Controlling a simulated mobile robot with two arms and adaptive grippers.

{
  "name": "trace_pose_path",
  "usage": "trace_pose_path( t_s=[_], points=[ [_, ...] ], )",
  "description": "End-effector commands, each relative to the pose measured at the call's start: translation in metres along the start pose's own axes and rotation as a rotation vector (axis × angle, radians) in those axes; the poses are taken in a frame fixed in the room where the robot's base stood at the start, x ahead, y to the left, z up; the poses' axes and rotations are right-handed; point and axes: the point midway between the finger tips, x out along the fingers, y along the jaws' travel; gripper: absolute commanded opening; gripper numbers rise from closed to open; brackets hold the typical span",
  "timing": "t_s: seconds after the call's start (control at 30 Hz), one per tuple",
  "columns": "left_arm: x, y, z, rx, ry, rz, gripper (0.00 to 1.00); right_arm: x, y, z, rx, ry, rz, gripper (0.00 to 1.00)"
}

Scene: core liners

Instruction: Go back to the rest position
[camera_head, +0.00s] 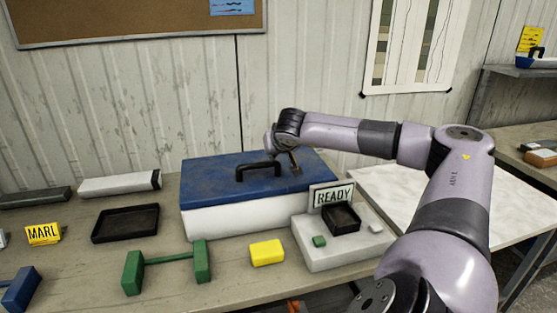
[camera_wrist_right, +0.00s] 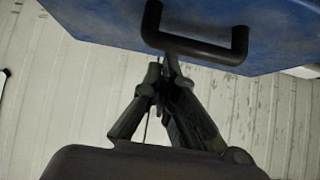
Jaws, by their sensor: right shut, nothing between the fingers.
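My right arm comes in from the right in the head view and reaches over the white box with a blue lid (camera_head: 225,180). Its right gripper (camera_head: 294,172) points down just right of the black lid handle (camera_head: 257,171). In the right wrist view the fingers of the gripper (camera_wrist_right: 165,78) are together and empty. The handle (camera_wrist_right: 195,45) shows beyond the fingertips there, on the blue lid (camera_wrist_right: 275,40). I cannot tell from the wrist view exactly how far the fingertips are from the handle. The lid sits closed on the box. My left gripper is not in view.
On the bench are a black tray (camera_head: 125,223), a green barbell-shaped piece (camera_head: 132,272), a yellow block (camera_head: 267,253) and a MARL sign (camera_head: 43,234). A pale stand (camera_head: 325,257) with a READY sign (camera_head: 332,196) lies near my right arm. A white table (camera_head: 500,213) is behind it.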

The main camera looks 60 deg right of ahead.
Motion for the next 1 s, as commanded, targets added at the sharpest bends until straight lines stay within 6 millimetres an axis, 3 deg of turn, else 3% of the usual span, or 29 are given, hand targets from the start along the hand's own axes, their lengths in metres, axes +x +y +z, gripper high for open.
trace_pose_path(
  t_s=[0.03,0.4,0.87,1.0],
  points=[
    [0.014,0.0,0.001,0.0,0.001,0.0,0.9,0.003,0.001,0.017,-0.007,-0.003,0.003,0.0],
    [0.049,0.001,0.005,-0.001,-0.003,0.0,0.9,-0.022,0.001,0.074,-0.004,-0.002,0.002,0.0],
    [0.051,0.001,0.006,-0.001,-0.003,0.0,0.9,-0.028,-0.003,0.086,0.004,-0.009,-0.008,0.0],
    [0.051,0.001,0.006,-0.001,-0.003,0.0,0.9,-0.022,-0.037,0.111,0.064,-0.077,-0.108,0.0]
  ],
)
